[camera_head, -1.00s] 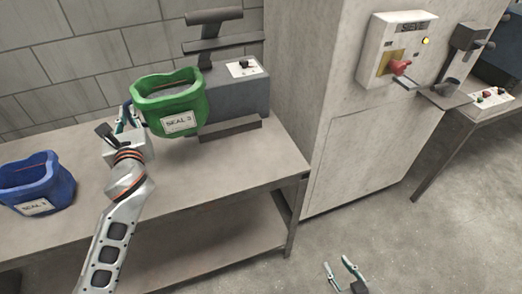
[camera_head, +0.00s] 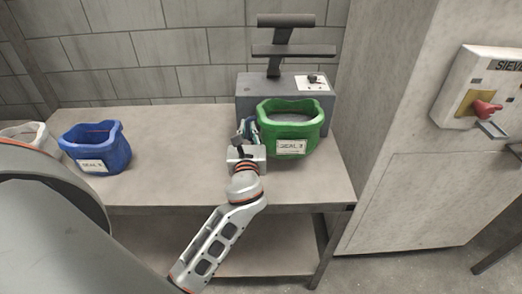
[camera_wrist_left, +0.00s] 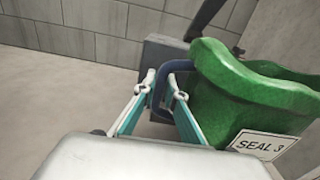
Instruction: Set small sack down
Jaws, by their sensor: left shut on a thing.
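A small green sack (camera_head: 305,127) with an open top and a white SEAL 3 label is in front of the grey sealing machine, over the table. My left gripper (camera_head: 247,130) is at its left side. In the left wrist view the fingers (camera_wrist_left: 161,90) are shut on a dark blue loop handle at the side of the green sack (camera_wrist_left: 225,95). The sack hangs upright. I cannot tell whether its bottom touches the table. My right gripper is out of view.
The sealing machine (camera_head: 243,92) stands at the back right of the table (camera_head: 170,140). A blue sack (camera_head: 112,150) labelled SEAL 1 and a whitish sack (camera_head: 38,131) stand at the left. The table between the blue sack and my gripper is clear. A tall cabinet (camera_head: 400,205) borders the right.

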